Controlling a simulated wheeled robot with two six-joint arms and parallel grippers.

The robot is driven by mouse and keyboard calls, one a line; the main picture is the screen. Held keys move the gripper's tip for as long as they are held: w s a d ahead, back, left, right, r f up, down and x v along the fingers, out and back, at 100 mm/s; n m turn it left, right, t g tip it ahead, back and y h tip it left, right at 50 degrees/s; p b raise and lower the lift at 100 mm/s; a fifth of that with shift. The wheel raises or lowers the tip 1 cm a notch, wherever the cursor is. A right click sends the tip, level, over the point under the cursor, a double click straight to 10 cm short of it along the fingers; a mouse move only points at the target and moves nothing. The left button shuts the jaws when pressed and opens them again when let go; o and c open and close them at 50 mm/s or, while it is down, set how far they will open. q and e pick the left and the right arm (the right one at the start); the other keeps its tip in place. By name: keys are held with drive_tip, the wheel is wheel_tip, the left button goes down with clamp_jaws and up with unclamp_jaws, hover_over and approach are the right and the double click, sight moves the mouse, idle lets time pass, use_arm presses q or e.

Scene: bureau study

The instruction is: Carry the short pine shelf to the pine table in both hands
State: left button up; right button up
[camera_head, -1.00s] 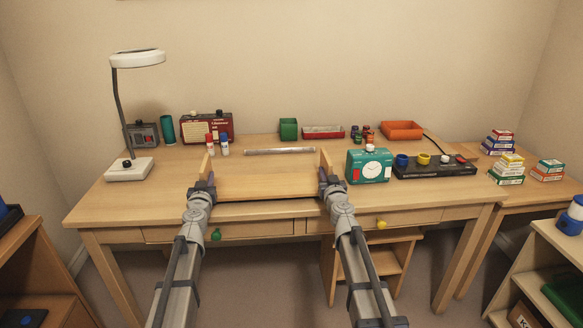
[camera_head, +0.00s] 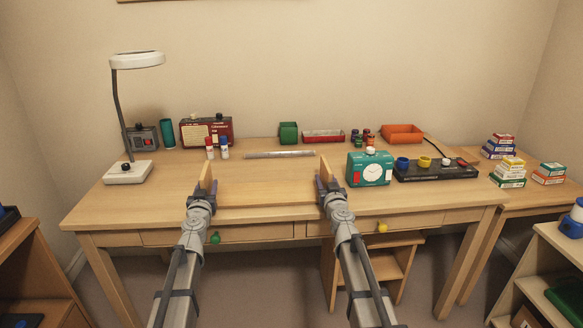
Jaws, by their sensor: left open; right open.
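The short pine shelf (camera_head: 265,188) is a flat board with a low upright panel at each end. It rests on the pine table (camera_head: 110,208) at the front edge, left of the middle. My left gripper (camera_head: 203,188) is open at the shelf's left end panel. My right gripper (camera_head: 328,186) is open at the right end panel. Both grippers stay close around the ends; whether the fingers touch the wood is too small to tell.
A green clock (camera_head: 369,169) stands just right of the shelf. A lamp (camera_head: 128,172) stands at the left. The table's front left is bare.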

use_arm(q)
drive_tip(key=s, duration=1.1)
drive_tip(key=shift+s, duration=0.25)
use_arm(e)
drive_tip(key=s, duration=1.2)
use_arm(q)
drive_tip(key=shift+s+d, duration=0.1)
use_arm(e)
drive_tip(key=shift+s+d+f, duration=0.1)
